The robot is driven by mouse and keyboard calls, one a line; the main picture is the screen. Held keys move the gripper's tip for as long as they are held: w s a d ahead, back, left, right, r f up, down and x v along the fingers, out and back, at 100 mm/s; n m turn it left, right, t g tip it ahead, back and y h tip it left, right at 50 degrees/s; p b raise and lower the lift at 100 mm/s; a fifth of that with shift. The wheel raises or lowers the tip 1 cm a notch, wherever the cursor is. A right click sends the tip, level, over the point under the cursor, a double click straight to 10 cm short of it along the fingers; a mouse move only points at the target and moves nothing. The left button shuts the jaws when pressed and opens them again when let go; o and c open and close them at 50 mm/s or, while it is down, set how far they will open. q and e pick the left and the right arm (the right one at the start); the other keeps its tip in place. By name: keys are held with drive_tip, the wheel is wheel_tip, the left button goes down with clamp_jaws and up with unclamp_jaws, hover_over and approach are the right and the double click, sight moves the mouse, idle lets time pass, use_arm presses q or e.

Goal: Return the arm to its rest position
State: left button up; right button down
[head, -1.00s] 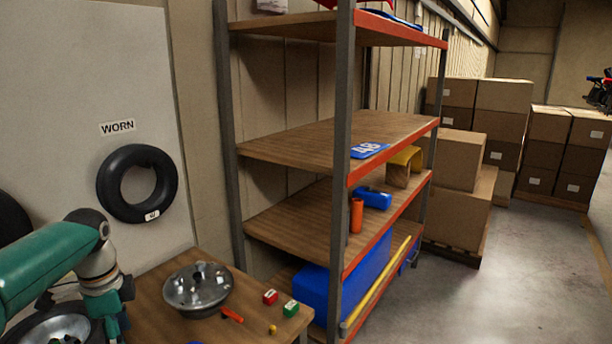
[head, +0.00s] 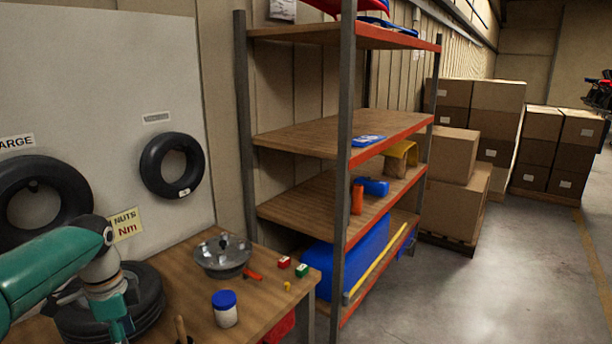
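My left arm, green with a grey wrist, comes in from the left in the head view. Its gripper (head: 118,316) points down in front of the tyre lying on the wooden table (head: 195,305). The fingertips are not clear, so I cannot tell whether it is open or shut. I see nothing held in it. My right arm and gripper are not in view.
On the table are a wheel rim (head: 222,262), a blue-lidded jar (head: 225,310), a tyre (head: 147,305) and small red and green blocks. Tyres hang on the pale board (head: 100,70). A shelf rack (head: 342,200) stands right of the table. Boxes (head: 455,155) are stacked behind; floor at right is clear.

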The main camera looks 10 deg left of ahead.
use_arm(q)
drive_tip(key=d+f+n+h, duration=0.1)
drive_tip(key=d+f+n, duration=0.1)
drive_tip(key=d+f, duration=0.8)
drive_tip(key=d+f+n+h, duration=0.25)
drive_tip(key=d+f, duration=0.35)
drive_tip(key=f, duration=0.8)
drive_tip(key=s+d+f+n, duration=0.4)
drive_tip(key=s+d+f, duration=0.2)
drive_tip(key=s, duration=0.2)
drive_tip(key=s+d+f+n, duration=0.4)
drive_tip(key=s+d+f, duration=0.1)
drive_tip(key=s, duration=0.3)
drive_tip(key=shift+s+d+f, duration=0.15)
drive_tip(key=shift+d+f, duration=0.25)
drive_tip(key=shift+f, duration=0.2)
drive_tip(key=shift+s+d+f+n+h, duration=0.15)
drive_tip(key=shift+s+n+h, duration=0.1)
drive_tip(key=shift+s+n, duration=0.25)
drive_tip(key=shift+c, duration=0.3)
drive_tip(key=shift+w, duration=0.1)
drive_tip(key=shift+c, duration=1.1)
